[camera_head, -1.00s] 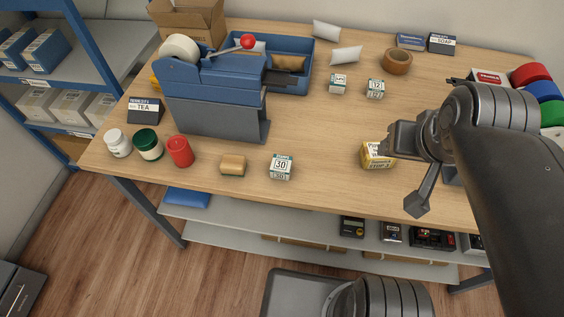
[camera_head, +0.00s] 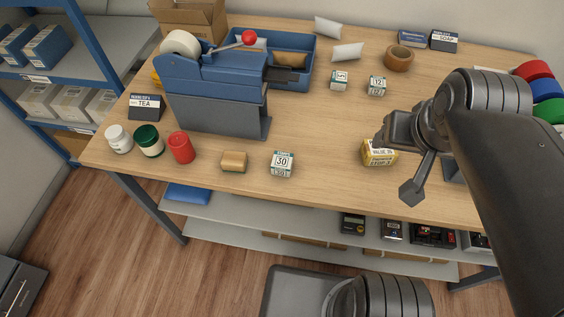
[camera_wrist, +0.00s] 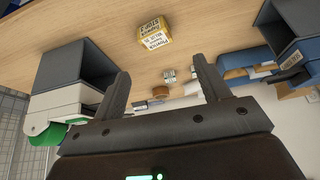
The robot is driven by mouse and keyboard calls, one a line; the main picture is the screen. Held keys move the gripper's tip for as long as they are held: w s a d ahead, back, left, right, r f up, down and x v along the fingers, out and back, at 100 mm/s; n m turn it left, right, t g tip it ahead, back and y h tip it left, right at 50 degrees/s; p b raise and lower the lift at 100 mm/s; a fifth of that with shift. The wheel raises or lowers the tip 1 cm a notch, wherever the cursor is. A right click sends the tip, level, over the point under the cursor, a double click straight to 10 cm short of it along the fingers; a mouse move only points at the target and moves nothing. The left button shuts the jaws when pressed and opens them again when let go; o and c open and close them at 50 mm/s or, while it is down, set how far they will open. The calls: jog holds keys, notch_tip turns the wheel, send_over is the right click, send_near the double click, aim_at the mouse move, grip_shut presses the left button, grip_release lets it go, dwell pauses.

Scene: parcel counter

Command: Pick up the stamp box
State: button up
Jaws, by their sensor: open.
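A yellow box with a white label (camera_head: 379,153) stands near the front edge of the counter, right of centre; it also shows upright ahead of my gripper in the wrist view (camera_wrist: 153,34). White-and-green number boxes also stand on the counter: one marked 30 (camera_head: 282,164) near the front, one marked 12 (camera_head: 377,86) and another (camera_head: 339,80) farther back. My gripper (camera_head: 384,138) is beside and just above the yellow box in the head view, partly overlapping its upper right. In the wrist view its two fingers (camera_wrist: 161,68) are apart with nothing held between them.
A tan block (camera_head: 234,162) and a red jar (camera_head: 181,149) are left of the 30 box. A blue dispenser (camera_head: 215,85) stands at left. A tape roll (camera_head: 399,58) lies at the back, and coloured rolls (camera_head: 546,89) are at right. The counter's middle is clear.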

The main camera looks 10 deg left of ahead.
jog(key=w+a+f+g, duration=0.35)
jog(key=w+a, duration=0.25)
jog(key=a, duration=0.5)
jog(key=g, duration=0.2)
send_over(282, 160)
notch_tip(282, 160, down, 6)
notch_tip(282, 160, down, 11)
jog(key=shift+f, duration=0.1)
jog(key=c, duration=1.1)
